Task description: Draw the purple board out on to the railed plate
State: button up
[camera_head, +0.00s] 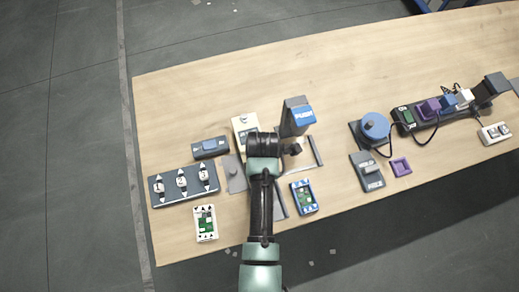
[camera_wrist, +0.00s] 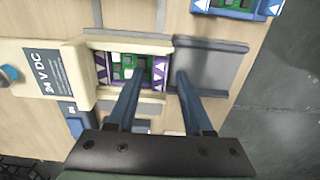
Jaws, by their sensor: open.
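The purple board (camera_wrist: 128,68), with green circuitry and white triangles on its purple edges, sits in a cream bay beside a cream box (camera_wrist: 45,75) marked 24 V DC. The grey railed plate (camera_wrist: 215,68) lies just right of the bay in the wrist view and is bare. My gripper (camera_wrist: 160,74) is open. Its left fingertip is over the board's right part, and its right fingertip is over the plate's left edge. I cannot tell whether either finger touches.
A blue-edged board (camera_head: 303,197) lies right of my arm. A blue-topped grey post (camera_head: 297,116) stands close behind my gripper. Bare table lies at the back.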

grip_shut()
jog(key=shift+s+d+p, duration=0.5)
jog(key=shift+s+p, duration=0.5)
jog(key=shift+s, duration=0.55)
jog(key=shift+s+d+p, duration=0.5)
jog(key=shift+s+p, duration=0.5)
jog(key=shift+s, duration=0.55)
jog(key=shift+s+d+p, duration=0.5)
jog(key=shift+s+p, duration=0.5)
jog(key=shift+s, duration=0.55)
grip_release()
notch_tip(320, 180, up, 6)
jog(key=p, duration=0.6)
